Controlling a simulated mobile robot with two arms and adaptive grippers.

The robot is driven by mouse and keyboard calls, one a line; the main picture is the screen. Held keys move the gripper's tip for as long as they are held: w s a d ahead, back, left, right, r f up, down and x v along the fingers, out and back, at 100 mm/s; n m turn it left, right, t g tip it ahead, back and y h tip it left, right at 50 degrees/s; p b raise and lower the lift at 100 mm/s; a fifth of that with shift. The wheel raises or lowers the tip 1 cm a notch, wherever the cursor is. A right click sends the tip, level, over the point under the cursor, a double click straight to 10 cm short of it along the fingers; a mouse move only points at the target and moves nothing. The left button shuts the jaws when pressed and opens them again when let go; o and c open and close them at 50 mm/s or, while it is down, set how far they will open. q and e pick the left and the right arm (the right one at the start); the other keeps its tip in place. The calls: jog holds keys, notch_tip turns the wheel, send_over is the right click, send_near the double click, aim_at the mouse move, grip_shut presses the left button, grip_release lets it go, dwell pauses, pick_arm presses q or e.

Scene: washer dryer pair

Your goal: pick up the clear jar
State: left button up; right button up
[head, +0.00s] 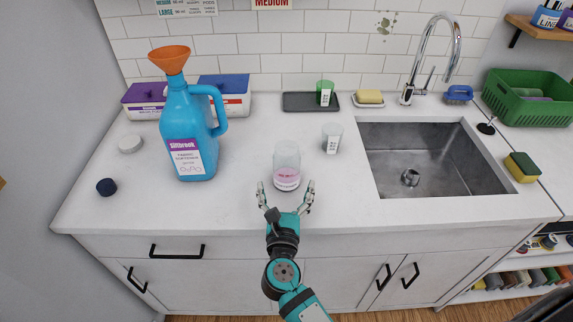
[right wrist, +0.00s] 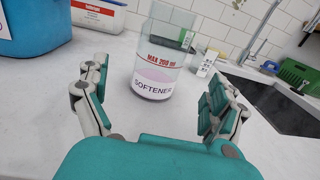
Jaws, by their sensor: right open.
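The clear jar (head: 287,165) stands upright on the white countertop, left of the sink, with pink liquid in its bottom. In the right wrist view the jar (right wrist: 158,62) shows the words "SOFTENER" and "MAX 200 ml". My right gripper (head: 286,188) is open at the counter's front, its fingers pointing toward the jar. In the right wrist view the open fingers (right wrist: 158,92) are spread to either side, and the jar stands beyond them, roughly centred between them. Nothing is held. My left gripper is not in view.
A blue jug (head: 190,130) with an orange funnel stands left of the jar. A small clear measuring cup (head: 332,138) stands to its right, and a green cup (head: 325,92) is on a dark tray behind. The sink (head: 376,172) is at right. Counter near the jar is clear.

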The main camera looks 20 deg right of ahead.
aim_at(287, 167)
jog(key=x, duration=0.8)
jog(key=shift+f, duration=0.15)
jog(key=shift+s, duration=0.1)
jog(key=shift+c, duration=1.1)
jog(key=c, duration=1.1)
